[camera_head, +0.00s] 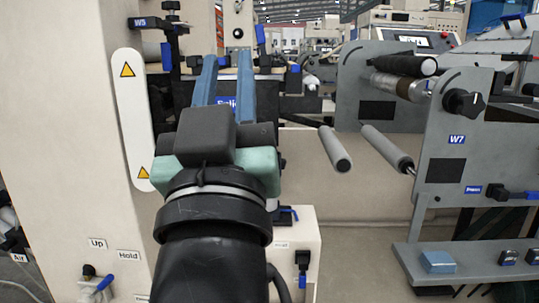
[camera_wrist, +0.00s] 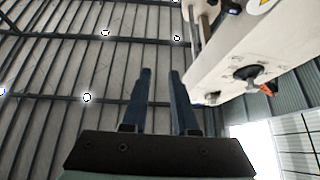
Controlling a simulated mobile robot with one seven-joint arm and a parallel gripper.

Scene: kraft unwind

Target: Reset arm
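My gripper (camera_head: 227,58) points away from the head camera, in front of the machine. Its two blue fingers stand apart with nothing between them, and a blue label on the machine shows through the gap. In the wrist view my gripper (camera_wrist: 160,73) also shows its fingers parted and empty, against the ceiling. My dark arm reaches up from the bottom of the head view to the gripper.
A cream machine column (camera_head: 70,130) stands close on the left, with a white warning strip (camera_head: 131,118). On the right are two grey rollers (camera_head: 335,150) (camera_head: 388,148), a W7 side plate (camera_head: 455,150) and a grey shelf (camera_head: 470,262). The wrist view shows the ceiling (camera_wrist: 60,60) and a cream machine part (camera_wrist: 245,55).

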